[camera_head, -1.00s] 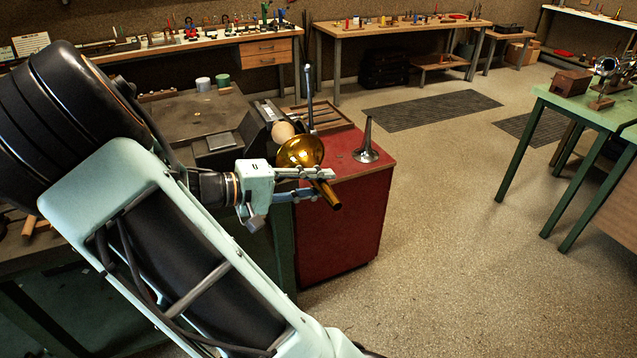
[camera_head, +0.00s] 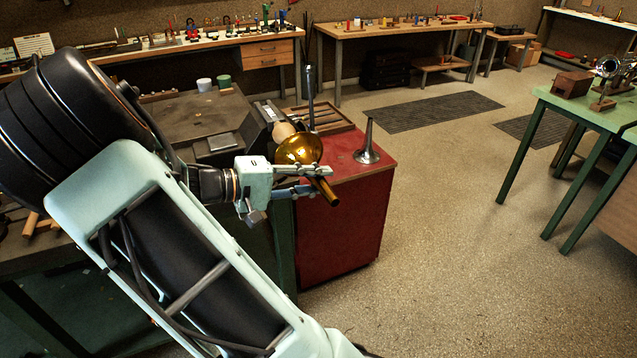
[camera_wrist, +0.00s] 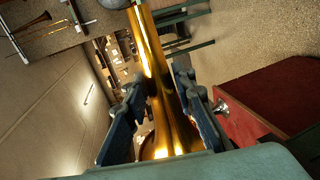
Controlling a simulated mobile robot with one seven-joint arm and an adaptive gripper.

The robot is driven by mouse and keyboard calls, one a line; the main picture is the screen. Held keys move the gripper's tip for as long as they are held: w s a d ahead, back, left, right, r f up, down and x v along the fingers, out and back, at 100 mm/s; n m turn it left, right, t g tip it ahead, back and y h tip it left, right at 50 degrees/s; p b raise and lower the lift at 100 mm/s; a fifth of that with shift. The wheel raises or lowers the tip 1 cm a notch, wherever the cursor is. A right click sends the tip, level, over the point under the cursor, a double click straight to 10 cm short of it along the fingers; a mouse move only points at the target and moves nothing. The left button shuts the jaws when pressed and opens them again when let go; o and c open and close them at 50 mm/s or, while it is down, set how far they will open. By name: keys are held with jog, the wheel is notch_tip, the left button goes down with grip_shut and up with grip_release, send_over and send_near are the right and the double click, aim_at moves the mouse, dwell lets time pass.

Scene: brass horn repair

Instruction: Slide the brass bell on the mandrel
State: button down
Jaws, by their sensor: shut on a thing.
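The brass bell (camera_head: 298,149) is gold and flared, with a narrow tail pointing down to the right. My gripper (camera_head: 318,181) is shut on its narrow part and holds it in the air by the red cabinet. In the wrist view, the bell (camera_wrist: 163,75) runs between both fingers of the gripper (camera_wrist: 162,92), its wide end near the palm. A steel flared cone (camera_head: 367,148) stands upright on the cabinet, to the right of the bell and apart from it. An upright steel rod (camera_head: 310,95) rises behind the bell. I cannot tell which one is the mandrel; the rod's lower part is hidden.
The red cabinet (camera_head: 345,225) also bears a wooden tray (camera_head: 328,118). A pale wooden ball (camera_head: 284,131) is close behind the bell's flare. A dark bench (camera_head: 175,115) lies to the left, and a green table (camera_head: 590,105) stands at right. The middle floor is clear.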

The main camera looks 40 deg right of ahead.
jog(key=shift+w+d, duration=0.15)
jog(key=shift+w, duration=0.5)
jog(key=shift+w+d, duration=0.15)
jog(key=shift+w, duration=0.5)
jog(key=shift+w, duration=0.15)
dwell(0.7)
jog(key=shift+w+d+b, duration=0.2)
jog(key=shift+w+d, duration=0.2)
jog(key=shift+w, duration=1.15)
jog(key=shift+w+d+b, duration=0.2)
jog(key=shift+w+d, duration=0.2)
jog(key=shift+w, duration=1.2)
jog(key=shift+w+d+b, duration=0.2)
jog(key=shift+w+d, duration=0.2)
jog(key=shift+w, duration=1.15)
jog(key=c, duration=1.5)
grip_release()
jog(key=shift+c, duration=0.2)
jog(key=shift+a, duration=0.1)
jog(key=v, duration=1.2)
